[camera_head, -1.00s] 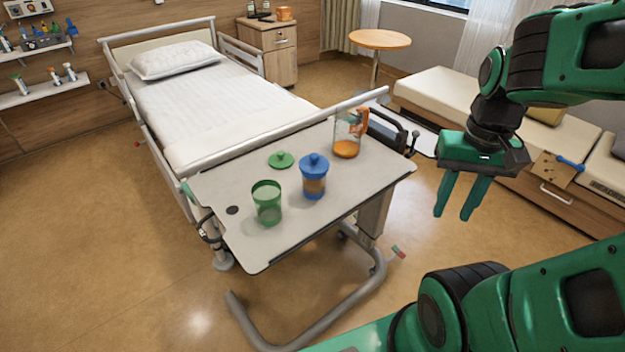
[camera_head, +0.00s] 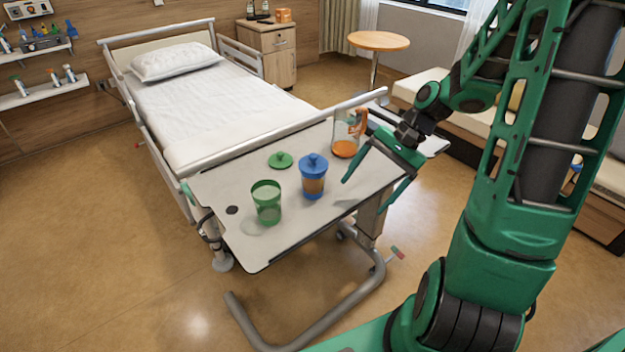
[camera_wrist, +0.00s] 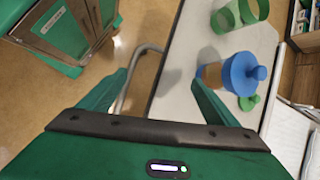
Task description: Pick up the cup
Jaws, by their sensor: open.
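A green cup (camera_head: 267,203) stands open and upright on the overbed table (camera_head: 225,190), near its left front. A blue-lidded cup (camera_head: 313,178) with orange-brown contents stands upright to its right. A loose green lid (camera_head: 281,160) lies behind them. My gripper (camera_head: 365,194) is open and empty at the table's right side, right of the blue-lidded cup and apart from it. In the wrist view the blue-lidded cup (camera_wrist: 240,74) is just beyond the right finger, and the green cup (camera_wrist: 224,18) is farther up.
A clear jug (camera_head: 345,143) with orange liquid stands at the table's back right, close behind my gripper. The bed (camera_head: 220,105) and its rail lie behind the table. Floor in front is clear.

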